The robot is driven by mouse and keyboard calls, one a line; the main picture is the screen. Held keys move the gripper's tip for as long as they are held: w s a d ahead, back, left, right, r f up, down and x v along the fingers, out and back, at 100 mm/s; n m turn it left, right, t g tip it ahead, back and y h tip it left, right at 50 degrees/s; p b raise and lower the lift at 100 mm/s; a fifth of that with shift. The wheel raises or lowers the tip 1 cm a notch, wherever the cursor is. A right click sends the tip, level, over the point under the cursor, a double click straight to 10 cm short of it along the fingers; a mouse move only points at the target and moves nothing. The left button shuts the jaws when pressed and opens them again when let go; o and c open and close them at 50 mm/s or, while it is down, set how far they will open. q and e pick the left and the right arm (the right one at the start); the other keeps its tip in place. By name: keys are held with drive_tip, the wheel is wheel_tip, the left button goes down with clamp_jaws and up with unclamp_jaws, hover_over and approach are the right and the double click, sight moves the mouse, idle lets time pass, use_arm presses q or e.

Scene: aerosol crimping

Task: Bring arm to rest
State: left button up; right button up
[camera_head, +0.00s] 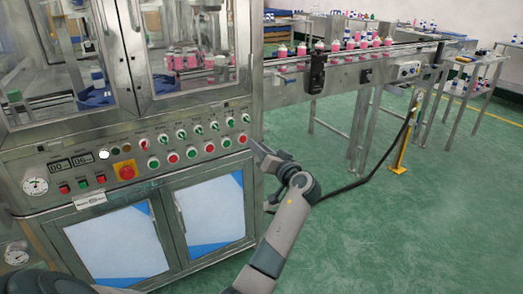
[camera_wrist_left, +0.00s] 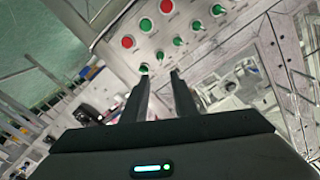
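My left gripper (camera_head: 256,147) is at the right end of the machine's control panel (camera_head: 132,158), in front of the panel's edge. In the left wrist view, the left gripper (camera_wrist_left: 160,74) has its two dark fingers apart with nothing between them. Green and red buttons show beyond the fingertips, including a green button (camera_wrist_left: 146,25) and a red button (camera_wrist_left: 127,42). I cannot tell whether a fingertip touches the panel. My right gripper is in neither view.
The crimping machine has lower doors (camera_head: 208,213) and glass windows above. A conveyor (camera_head: 350,62) with several pink bottles runs to the right. A yellow post (camera_head: 402,145) and a black cable (camera_head: 352,187) stand near it. Green floor (camera_head: 420,235) at the right is clear.

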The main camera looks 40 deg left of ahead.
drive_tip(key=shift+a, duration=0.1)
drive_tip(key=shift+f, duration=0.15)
